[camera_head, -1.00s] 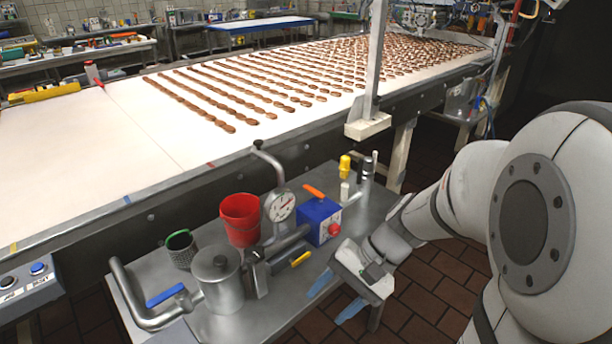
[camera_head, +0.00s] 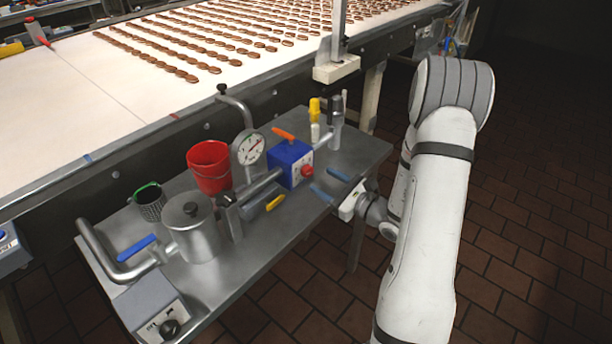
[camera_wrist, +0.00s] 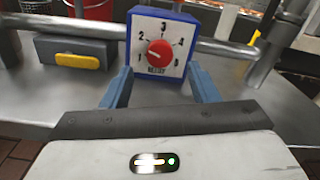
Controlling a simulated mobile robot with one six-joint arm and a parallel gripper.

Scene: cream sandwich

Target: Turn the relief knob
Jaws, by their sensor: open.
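The relief knob is a red dial (camera_wrist: 160,54) on the white numbered face of a blue box (camera_wrist: 162,15). The lettering under it looks like "RELIEF". In the head view the red knob (camera_head: 307,171) is on the right side of the blue box (camera_head: 289,163) on the steel table. My gripper (camera_head: 329,184) is just in front of that face, with its two blue fingers apart. In the wrist view my gripper (camera_wrist: 160,85) has one finger on each side of the box face, with the knob between and beyond them. Nothing is held.
The steel table (camera_head: 250,285) also bears a pressure gauge (camera_head: 250,149), red bucket (camera_head: 208,166), steel pot (camera_head: 191,230) and pipes. A grey box with a yellow handle (camera_wrist: 77,61) sits left of the knob. A conveyor runs behind; tiled floor is open at right.

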